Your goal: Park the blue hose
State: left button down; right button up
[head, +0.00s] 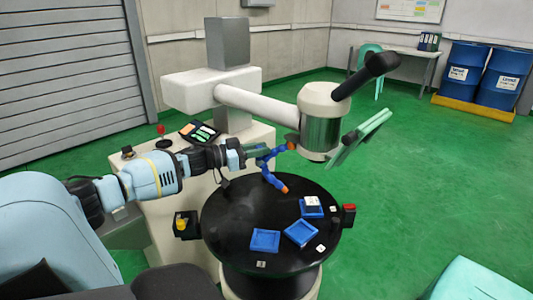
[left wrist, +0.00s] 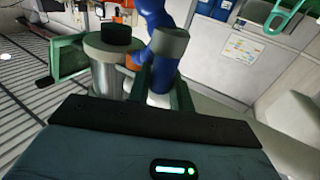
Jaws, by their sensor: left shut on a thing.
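The blue hose (head: 272,176) is a jointed piece with orange ends, seen in the head view over the back left part of the round black table (head: 230,222). One orange end points down toward the table and another shows near the machine's cylinder. My left gripper (head: 259,160) reaches in from the left and is shut on the blue hose. In the left wrist view the hose (left wrist: 162,75) stands between my green fingers (left wrist: 158,92), with a grey collar in front of its blue part. The exact grip contact is partly hidden. My right gripper is out of view.
The machine's metal cylinder (head: 320,133) and green panel (head: 358,137) are close right of the hose. Blue trays (head: 265,241) lie on the table's front half; one holds a white block. A red button (head: 349,208) is at its right edge.

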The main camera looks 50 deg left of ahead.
pick_arm(q)
jog(key=shift+w+a+f+m+g+h+b, duration=0.15)
jog(key=shift+f+m+h+b, duration=0.1)
jog(key=shift+h+b, duration=0.2)
jog(key=shift+w+f+m+g+h+b, duration=0.15)
jog(key=shift+m+h+b, duration=0.15)
jog(key=shift+b, duration=0.2)
jog(key=shift+w+a+r+m+h+b, duration=0.15)
jog(key=shift+m+h+b, duration=0.1)
jog(key=shift+h+b, duration=0.25)
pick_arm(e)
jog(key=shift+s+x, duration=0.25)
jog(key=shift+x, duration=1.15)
pick_arm(q)
jog(key=shift+g, duration=0.3)
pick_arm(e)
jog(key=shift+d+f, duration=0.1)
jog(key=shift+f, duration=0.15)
pick_arm(q)
jog(key=c, duration=1.3)
grip_release()
jog(key=shift+w, duration=0.15)
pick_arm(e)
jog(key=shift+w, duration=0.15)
